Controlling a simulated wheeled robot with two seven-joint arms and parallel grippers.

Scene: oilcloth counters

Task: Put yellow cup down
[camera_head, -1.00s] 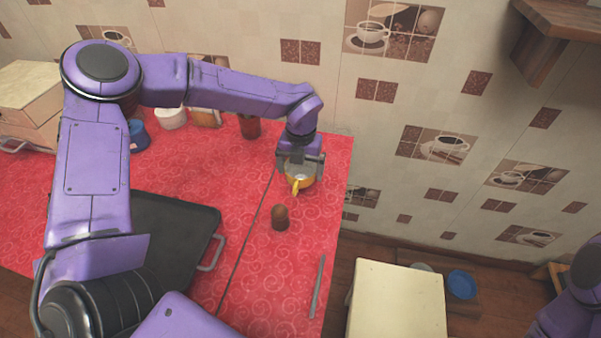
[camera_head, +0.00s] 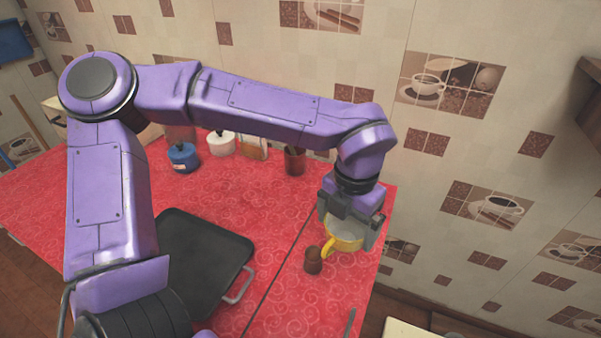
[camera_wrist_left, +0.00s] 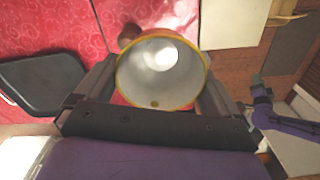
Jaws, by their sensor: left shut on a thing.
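The yellow cup (camera_head: 343,240) has a white inside and a yellow handle, and it is at the right end of the red counter (camera_head: 280,310). My left gripper (camera_head: 350,228) is shut on it, with a finger on each side. In the left wrist view the cup (camera_wrist_left: 162,75) fills the space between the fingers, with its open mouth facing the camera. I cannot tell whether its base touches the counter.
A small brown cylinder (camera_head: 313,260) stands close beside the cup. A black tray (camera_head: 205,265) lies to the left. A blue jar (camera_head: 183,157), a white pot (camera_head: 221,144) and a dark red cup (camera_head: 295,161) stand along the back. The counter's right edge is near.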

